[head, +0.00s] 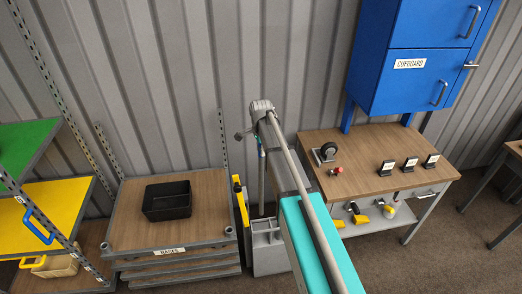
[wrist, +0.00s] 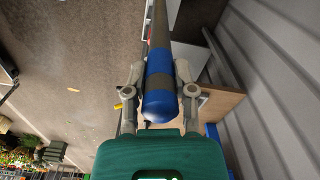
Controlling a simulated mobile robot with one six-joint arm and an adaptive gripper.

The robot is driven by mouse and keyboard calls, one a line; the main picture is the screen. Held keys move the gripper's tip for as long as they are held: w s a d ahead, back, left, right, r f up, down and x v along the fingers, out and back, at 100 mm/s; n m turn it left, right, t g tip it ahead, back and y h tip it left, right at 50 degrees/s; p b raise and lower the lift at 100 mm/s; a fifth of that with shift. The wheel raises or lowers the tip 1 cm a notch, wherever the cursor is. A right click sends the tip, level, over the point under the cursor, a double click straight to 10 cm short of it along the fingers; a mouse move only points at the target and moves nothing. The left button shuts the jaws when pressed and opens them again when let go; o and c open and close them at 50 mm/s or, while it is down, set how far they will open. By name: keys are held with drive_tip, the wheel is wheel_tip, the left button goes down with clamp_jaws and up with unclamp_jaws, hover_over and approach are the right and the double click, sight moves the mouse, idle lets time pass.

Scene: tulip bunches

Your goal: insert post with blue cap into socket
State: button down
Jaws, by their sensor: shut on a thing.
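My gripper (wrist: 159,72) is shut on the post with the blue cap (wrist: 158,104), with one finger on each side near the blue end. The grey shaft runs away from the wrist camera, with a blue band just past the cap and a grey band between. In the head view my gripper (head: 252,135) is small, below the arm's far joint. A thin upright post with a little blue shows under it (head: 262,180), partly hidden by my arm. A grey block-shaped stand (head: 268,250) is below; I cannot tell whether it holds the socket or whether the post touches it.
A wooden-topped rack (head: 205,225) with a black bin (head: 167,200) stands left of the grey stand. A yellow upright piece (head: 241,200) is between them. A workbench (head: 370,150) with small items is on the right, under a blue cupboard (head: 430,55). A corrugated wall is close behind.

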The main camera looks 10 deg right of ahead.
sight(261, 160)
drive_tip(key=shift+f, duration=0.15)
wheel_tip(261, 160, down, 5)
drive_tip(key=b, duration=0.5)
drive_tip(key=shift+f, duration=0.1)
drive_tip(key=shift+s, duration=0.15)
idle(0.5)
